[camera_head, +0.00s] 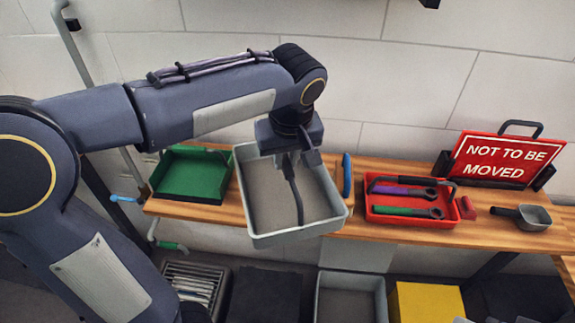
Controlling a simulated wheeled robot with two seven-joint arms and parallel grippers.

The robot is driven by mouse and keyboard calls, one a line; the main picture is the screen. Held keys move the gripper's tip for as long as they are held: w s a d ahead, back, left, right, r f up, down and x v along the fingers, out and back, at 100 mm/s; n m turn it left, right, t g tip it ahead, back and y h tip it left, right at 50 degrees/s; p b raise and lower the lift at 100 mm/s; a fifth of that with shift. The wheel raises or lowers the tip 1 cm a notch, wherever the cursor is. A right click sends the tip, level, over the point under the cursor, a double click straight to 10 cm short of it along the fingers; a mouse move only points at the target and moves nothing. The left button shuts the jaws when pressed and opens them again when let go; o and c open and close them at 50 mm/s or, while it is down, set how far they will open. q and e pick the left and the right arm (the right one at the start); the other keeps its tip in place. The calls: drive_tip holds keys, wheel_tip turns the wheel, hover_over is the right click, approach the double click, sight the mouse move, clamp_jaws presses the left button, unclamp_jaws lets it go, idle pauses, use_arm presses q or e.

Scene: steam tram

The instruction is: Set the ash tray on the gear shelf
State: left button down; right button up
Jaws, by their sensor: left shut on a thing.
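A grey open tray (268,213), which I take to be the ash tray, hangs tilted at the wooden shelf (395,232), its near end jutting past the shelf's front edge. Whether its underside touches the wood cannot be seen. A thin dark curved bar or shadow (297,200) runs down inside the tray; I cannot tell which. My right gripper is not in view.
A green tray (190,176) stands left of the grey one. To the right are a blue handle (347,175), a red tray (408,215) with wrenches, a red sign (506,159) and a small scoop (534,217). Below are a grey bin (350,283) and a yellow box (428,302).

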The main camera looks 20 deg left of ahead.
use_arm(q)
drive_tip(key=w+a+f, duration=0.1)
drive_tip(key=w, duration=0.1)
drive_tip(key=w+a+p, duration=0.1)
drive_tip(key=w, duration=0.1)
drive_tip(key=w+a+f, duration=0.1)
drive_tip(key=shift+w+a+f+p, duration=0.3)
drive_tip(key=shift+w+a+f, duration=0.05)
drive_tip(key=shift+w, duration=0.05)
drive_tip(key=w+f, duration=0.1)
drive_tip(key=w+a+f, duration=0.1)
drive_tip(key=f, duration=0.1)
drive_tip(key=w+a+f, duration=0.1)
drive_tip(key=shift+w+f+p, duration=0.1)
drive_tip(key=shift+f+p, duration=0.2)
drive_tip(key=shift+p, duration=0.1)
drive_tip(key=shift+w+a+f, duration=0.2)
drive_tip(key=shift+w+f, duration=0.1)
drive_tip(key=shift+f, duration=0.1)
drive_tip(key=shift+x, duration=1.95)
drive_tip(key=shift+s+d, duration=0.1)
drive_tip(key=shift+f, duration=0.1)
drive_tip(key=c, duration=1.8)
unclamp_jaws()
drive_tip(key=shift+f, duration=0.15)
drive_tip(key=o, duration=0.5)
